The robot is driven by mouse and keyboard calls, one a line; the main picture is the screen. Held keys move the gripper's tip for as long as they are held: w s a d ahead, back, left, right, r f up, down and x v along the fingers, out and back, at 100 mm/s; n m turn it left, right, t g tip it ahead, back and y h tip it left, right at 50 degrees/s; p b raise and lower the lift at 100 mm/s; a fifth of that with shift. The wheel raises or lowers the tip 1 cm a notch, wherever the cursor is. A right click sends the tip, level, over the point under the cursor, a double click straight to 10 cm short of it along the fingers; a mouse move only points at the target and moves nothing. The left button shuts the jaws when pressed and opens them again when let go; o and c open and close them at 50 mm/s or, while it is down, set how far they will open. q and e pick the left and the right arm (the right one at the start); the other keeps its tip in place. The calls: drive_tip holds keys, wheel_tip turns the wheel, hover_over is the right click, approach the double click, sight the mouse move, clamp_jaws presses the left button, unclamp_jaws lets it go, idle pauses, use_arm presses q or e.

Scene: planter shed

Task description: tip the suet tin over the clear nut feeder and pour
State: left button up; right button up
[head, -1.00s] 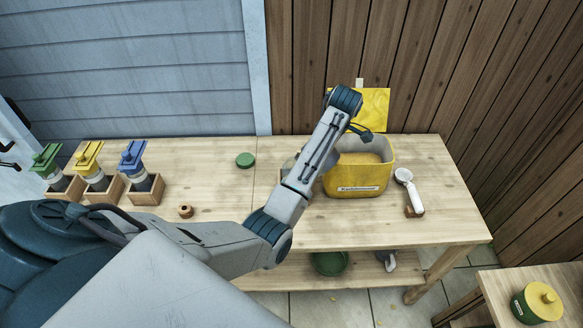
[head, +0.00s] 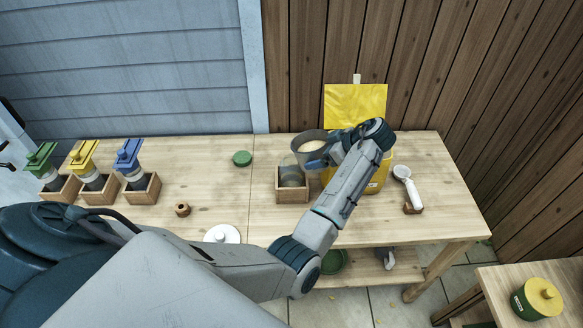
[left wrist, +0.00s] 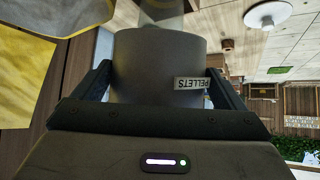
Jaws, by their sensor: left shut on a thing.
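My left gripper (head: 328,152) is shut on a grey tin (head: 306,136), which also shows in the left wrist view (left wrist: 158,65) with an upside-down PELLETS label. Pale contents show in its open mouth in the head view. The tin looks near upright; any slight tilt is hard to judge. The clear nut feeder (head: 291,172) stands in a wooden box (head: 292,195) on the bench. The tin is raised just above and behind it in the picture, partly overlapping its top. My right gripper is not in view.
A yellow bin (head: 378,181) stands right of the feeder, partly behind my arm. A white scoop (head: 410,187) lies farther right. Three lidded feeders (head: 95,180) stand in boxes at left. A white lid (head: 222,234), green lid (head: 242,158) and small brown piece (head: 182,210) lie between.

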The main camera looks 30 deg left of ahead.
use_arm(q)
wheel_tip(320, 180, up, 3)
drive_tip(key=shift+w+r+y+p, duration=0.1)
drive_tip(key=shift+r+y+p, duration=0.15)
drive_tip(key=shift+p, duration=0.95)
wheel_tip(320, 180, up, 8)
drive_tip(key=shift+a+f+y+b, duration=0.15)
drive_tip(key=shift+f+y+b, duration=0.1)
drive_tip(key=shift+y+b, duration=0.15)
